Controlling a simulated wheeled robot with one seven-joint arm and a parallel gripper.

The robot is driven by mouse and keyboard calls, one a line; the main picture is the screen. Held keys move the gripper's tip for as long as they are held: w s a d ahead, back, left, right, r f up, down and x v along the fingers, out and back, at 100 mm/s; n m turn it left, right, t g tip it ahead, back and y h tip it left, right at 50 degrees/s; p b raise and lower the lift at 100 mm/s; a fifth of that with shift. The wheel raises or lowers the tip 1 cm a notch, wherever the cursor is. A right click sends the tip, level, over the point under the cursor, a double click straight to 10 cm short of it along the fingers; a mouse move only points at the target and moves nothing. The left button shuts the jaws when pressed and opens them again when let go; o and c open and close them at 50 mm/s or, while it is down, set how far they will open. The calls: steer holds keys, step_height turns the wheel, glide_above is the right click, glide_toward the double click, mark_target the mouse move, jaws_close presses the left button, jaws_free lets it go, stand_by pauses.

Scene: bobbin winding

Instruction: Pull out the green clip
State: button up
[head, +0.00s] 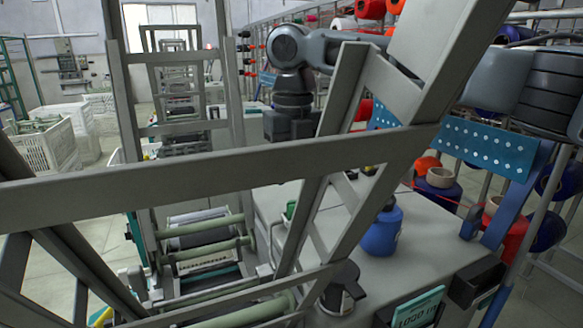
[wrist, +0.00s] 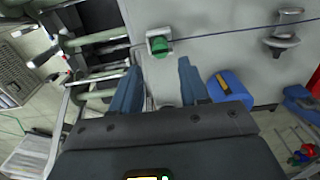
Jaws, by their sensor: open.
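The green clip (wrist: 161,47) sits in a small pale holder on the grey machine top in the wrist view. In the head view the clip (head: 290,209) shows as a small green spot beside a frame bar. My gripper (wrist: 158,72) is open and empty, with its two blue fingers apart. The clip lies beyond the fingertips, roughly in line with the gap between them. In the head view my gripper's dark body shows above the machine, but its fingertips are hidden behind the grey frame.
Grey frame bars (head: 200,184) cross the head view. A dark thread (wrist: 225,32) crosses near the clip. Green rollers (head: 205,228) lie to the left. The top around the clip is mostly clear.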

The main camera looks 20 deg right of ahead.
mark_target(293, 203)
step_height(293, 203, down, 4)
steer(key=b, duration=0.3)
steer(key=shift+r, duration=0.2)
steer(key=shift+f+p, duration=0.25)
steer(key=shift+p, duration=0.2)
steer(key=shift+f, duration=1.35)
jaws_close()
step_height(293, 203, up, 4)
steer(key=p, duration=0.4)
steer(key=shift+r+p, duration=0.25)
steer(key=shift+p, duration=0.05)
